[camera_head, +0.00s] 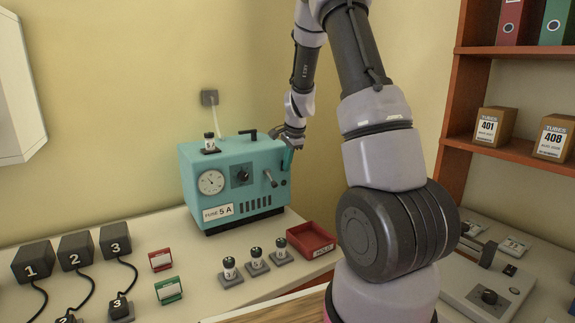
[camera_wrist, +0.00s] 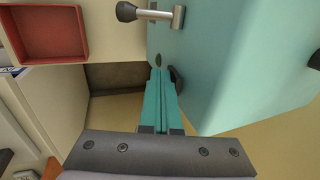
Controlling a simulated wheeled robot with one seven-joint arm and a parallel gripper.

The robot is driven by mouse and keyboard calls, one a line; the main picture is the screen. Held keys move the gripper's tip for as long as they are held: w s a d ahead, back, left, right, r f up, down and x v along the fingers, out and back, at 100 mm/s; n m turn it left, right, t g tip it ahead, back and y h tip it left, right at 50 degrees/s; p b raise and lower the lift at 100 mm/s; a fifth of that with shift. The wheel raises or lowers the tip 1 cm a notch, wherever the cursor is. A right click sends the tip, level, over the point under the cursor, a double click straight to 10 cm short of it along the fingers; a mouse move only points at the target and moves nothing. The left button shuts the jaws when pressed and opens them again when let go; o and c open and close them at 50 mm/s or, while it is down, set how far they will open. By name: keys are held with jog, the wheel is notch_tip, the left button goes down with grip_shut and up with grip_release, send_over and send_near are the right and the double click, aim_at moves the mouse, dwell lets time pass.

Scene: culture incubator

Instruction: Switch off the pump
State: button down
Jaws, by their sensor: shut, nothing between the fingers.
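A teal box-shaped unit (camera_head: 225,185), which looks like the pump, stands on the bench against the wall. Its front carries a round gauge (camera_head: 211,182), a dark dial (camera_head: 241,175), a "FUSE 5 A" label (camera_head: 218,212) and a lever (camera_head: 270,178). The lever's metal arm and black knob show at the top of the wrist view (camera_wrist: 150,13). My gripper (camera_head: 287,164) is shut and empty, close beside the unit's right side. In the wrist view its teal fingers (camera_wrist: 160,76) point along the unit's side (camera_wrist: 225,75), beside a dark rounded part (camera_wrist: 177,79); contact is unclear.
A red tray (camera_head: 311,243) and several small black-capped pieces (camera_head: 256,260) sit before the unit. Numbered black blocks (camera_head: 76,250) with cables stand left, near red (camera_head: 161,260) and green (camera_head: 168,291) card holders. A wooden shelf (camera_head: 500,148) with boxes stands right.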

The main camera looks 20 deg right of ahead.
jog(key=shift+r, duration=0.15)
jog(key=shift+r, duration=0.7)
